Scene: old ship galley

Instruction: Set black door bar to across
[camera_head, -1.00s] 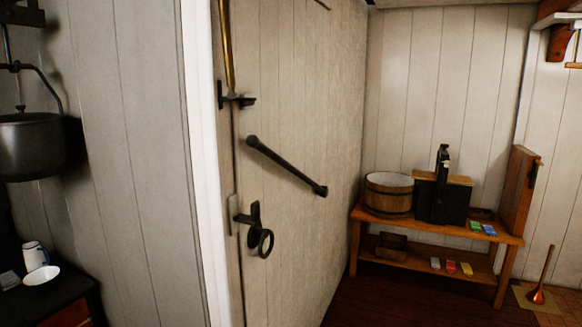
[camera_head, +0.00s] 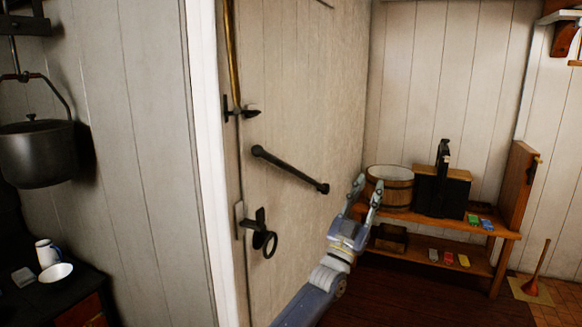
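The black door bar (camera_head: 290,169) is on the pale plank door (camera_head: 310,95). It slopes from a rounded upper-left end down to a knobbed lower-right end, so it sits tilted. My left gripper (camera_head: 367,187) points upward, just right of the bar's lower end, with its two fingers apart and nothing between them. It looks apart from the bar, though its exact distance from the door is hard to tell. My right gripper is not in view.
A black latch with a ring handle (camera_head: 265,243) sits below the bar, and a brass rod (camera_head: 232,60) runs above a black bracket. A wooden bench (camera_head: 503,240) with a tub (camera_head: 390,190) stands right of the door. A pot (camera_head: 38,155) hangs at the left.

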